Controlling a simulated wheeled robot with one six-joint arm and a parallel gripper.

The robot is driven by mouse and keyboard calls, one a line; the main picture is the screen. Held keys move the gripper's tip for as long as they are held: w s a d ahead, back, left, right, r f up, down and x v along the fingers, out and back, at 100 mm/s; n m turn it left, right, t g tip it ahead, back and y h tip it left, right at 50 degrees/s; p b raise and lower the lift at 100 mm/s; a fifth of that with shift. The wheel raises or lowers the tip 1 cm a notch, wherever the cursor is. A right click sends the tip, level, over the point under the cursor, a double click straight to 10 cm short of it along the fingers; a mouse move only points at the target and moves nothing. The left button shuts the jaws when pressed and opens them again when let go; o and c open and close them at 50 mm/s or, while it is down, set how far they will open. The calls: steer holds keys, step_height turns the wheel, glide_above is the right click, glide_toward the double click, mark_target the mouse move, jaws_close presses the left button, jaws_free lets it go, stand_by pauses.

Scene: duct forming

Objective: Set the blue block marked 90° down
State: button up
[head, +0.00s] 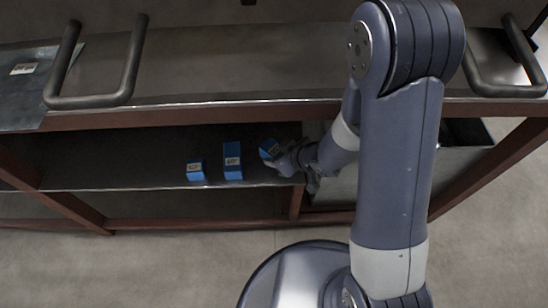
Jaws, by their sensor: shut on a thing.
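My gripper (290,158) reaches into the lower shelf (120,160) under the tabletop. It is shut on a tilted blue block (269,148) with a pale label, near the shelf's front edge. The label is too small to read, and I cannot tell whether the block touches the shelf. To its left, a taller blue block (232,162) with a label stands upright. Further left is a shorter blue block (195,170) with a label. I cannot make out which block is marked 90°.
The tabletop (240,75) overhangs the shelf, with a grey handle (98,100) on the left and another (505,90) on the right. A sheet (25,85) lies at the far left. An open metal bin (335,188) is right of the shelf. The shelf's left part is clear.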

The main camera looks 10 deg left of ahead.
steer(key=shift+w+a, duration=0.3)
steer(key=shift+a, duration=0.2)
steer(key=shift+w+a+f+b, duration=0.15)
steer(key=shift+f+b, duration=0.9)
steer(key=shift+f, duration=0.65)
steer(key=shift+f, duration=0.1)
steer(key=shift+f, duration=0.15)
steer(key=o, duration=1.3)
